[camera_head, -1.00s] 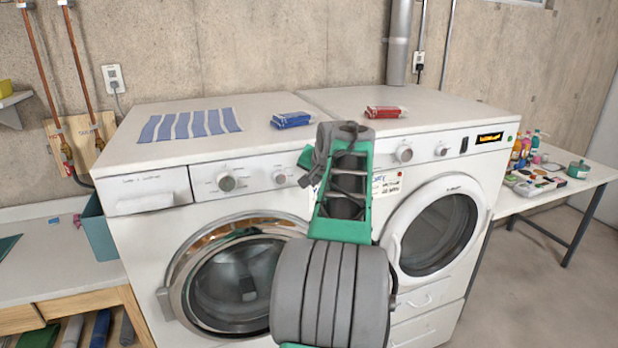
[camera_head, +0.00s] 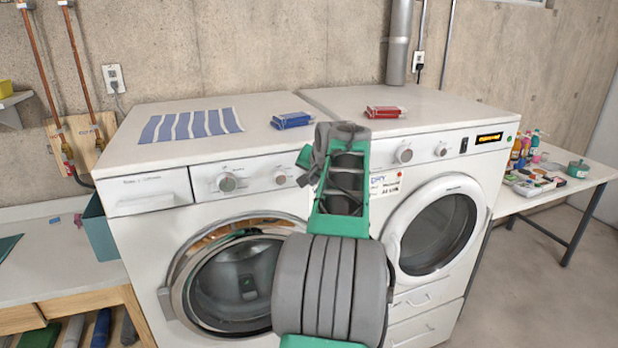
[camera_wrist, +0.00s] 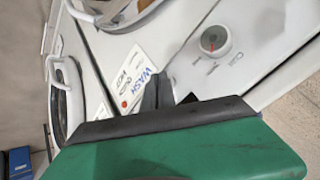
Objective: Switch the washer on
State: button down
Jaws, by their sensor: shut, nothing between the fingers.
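The washer (camera_head: 150,235) is the white machine on the left, with a drawer, a large knob (camera_head: 228,182), a smaller knob (camera_head: 280,177) and a round silver-rimmed door. Its right panel end is hidden behind my arm in the head view. My gripper (camera_head: 306,172) is at that end, mostly hidden by my wrist. In the wrist view, its dark fingers (camera_wrist: 164,92) are together and empty, over the washer front between the WASH label (camera_wrist: 137,80) and the small knob (camera_wrist: 215,40). I cannot tell whether they touch the panel. No washer power button or display shows.
The dryer (camera_head: 455,277) stands close on the right, with a lit display (camera_head: 489,137). Blue (camera_head: 292,120) and red (camera_head: 385,112) packets and a striped cloth (camera_head: 190,126) lie on top. A side table (camera_head: 575,180) holds bottles. Floor at right is clear.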

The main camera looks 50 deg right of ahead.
jog(key=shift+w, duration=0.15)
jog(key=s+a+b, duration=0.3)
jog(key=s, duration=0.3)
jog(key=shift+a, duration=0.25)
dwell(0.7)
jog(key=shift+s, duration=0.1)
dwell(1.0)
